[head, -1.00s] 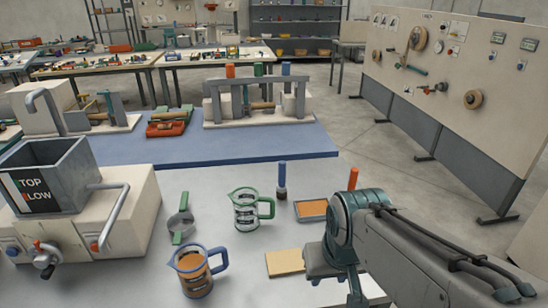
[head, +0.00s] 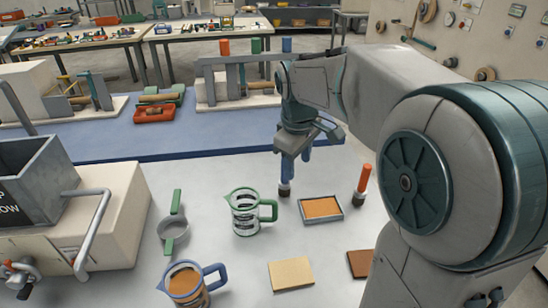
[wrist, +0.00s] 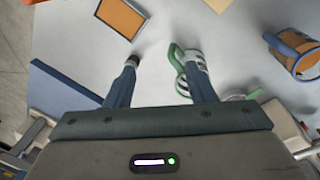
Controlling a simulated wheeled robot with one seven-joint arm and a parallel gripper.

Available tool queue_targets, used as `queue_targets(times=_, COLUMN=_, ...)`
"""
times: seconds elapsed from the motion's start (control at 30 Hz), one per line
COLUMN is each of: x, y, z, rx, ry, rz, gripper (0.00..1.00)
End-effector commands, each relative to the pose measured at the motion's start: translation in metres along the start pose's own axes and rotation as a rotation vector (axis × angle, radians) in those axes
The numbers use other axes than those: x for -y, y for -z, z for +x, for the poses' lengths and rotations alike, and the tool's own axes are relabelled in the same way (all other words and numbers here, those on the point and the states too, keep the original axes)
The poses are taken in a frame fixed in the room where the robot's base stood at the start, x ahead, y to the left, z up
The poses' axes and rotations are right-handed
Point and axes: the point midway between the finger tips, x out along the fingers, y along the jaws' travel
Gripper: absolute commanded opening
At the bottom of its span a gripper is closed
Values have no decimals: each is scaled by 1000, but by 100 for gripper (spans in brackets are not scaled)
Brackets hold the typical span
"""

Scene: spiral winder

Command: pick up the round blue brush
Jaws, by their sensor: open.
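The round blue brush stands upright on the grey table. In the head view its dark lower end (head: 285,191) shows just below my gripper (head: 297,160), and its blue handle is hard to tell from the finger there. In the wrist view the brush's dark end (wrist: 133,60) shows just past the tip of the left finger, which hides most of the rest. My gripper (wrist: 163,82) is open, with nothing visible between its fingers. I cannot tell whether the left finger touches the brush.
A green-handled jug (head: 245,213) stands left of the brush. An orange-filled tray (head: 321,208) and a red-handled brush (head: 362,184) are to its right. A blue-handled jug (head: 188,284), a strainer (head: 174,236) and a tan block (head: 291,273) lie nearer. A blue mat (head: 180,137) lies behind.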

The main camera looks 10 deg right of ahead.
Motion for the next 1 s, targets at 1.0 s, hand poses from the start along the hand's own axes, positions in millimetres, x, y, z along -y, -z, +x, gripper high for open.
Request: queue_targets(times=1.0, x=-115, y=131, z=113, rx=-8, ry=156, rz=-824, gripper=50)
